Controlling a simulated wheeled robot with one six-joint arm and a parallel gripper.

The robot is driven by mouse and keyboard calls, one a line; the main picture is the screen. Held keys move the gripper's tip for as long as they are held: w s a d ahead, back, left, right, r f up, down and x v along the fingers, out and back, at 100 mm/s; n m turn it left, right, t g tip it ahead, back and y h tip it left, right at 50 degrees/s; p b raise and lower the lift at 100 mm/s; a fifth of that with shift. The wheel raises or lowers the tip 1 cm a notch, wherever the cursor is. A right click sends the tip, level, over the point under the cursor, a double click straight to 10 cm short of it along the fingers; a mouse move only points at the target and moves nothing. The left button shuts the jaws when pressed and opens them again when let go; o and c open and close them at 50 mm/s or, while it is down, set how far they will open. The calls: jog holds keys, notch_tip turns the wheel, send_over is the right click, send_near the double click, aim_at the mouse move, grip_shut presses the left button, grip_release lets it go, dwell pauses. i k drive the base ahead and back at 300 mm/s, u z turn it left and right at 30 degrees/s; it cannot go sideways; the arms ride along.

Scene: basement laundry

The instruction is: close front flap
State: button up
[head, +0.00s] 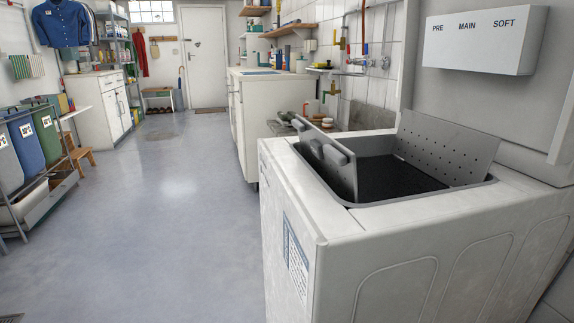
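A white top-loading washing machine (300,205) stands in the right foreground. Its top has an open rectangular well with a dark inside (395,180). A grey flap (333,170) stands up, tilted, at the well's left side, with a bar-like catch along its upper edge; it appears to be the front flap. A second grey flap (450,145), dotted with holes, stands open at the right and back side, leaning outward. The two flaps are apart. My gripper is not in view, so its state does not show.
Laundry bins (25,140) stand at the far left. The grey floor (180,220) left of the machine is clear.

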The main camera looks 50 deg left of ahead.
aim_at(338, 170)
jog(key=u, duration=2.05)
jog(key=k, duration=0.6)
jog(key=z, duration=0.35)
jog(key=i, duration=1.1)
jog(key=u, duration=0.4)
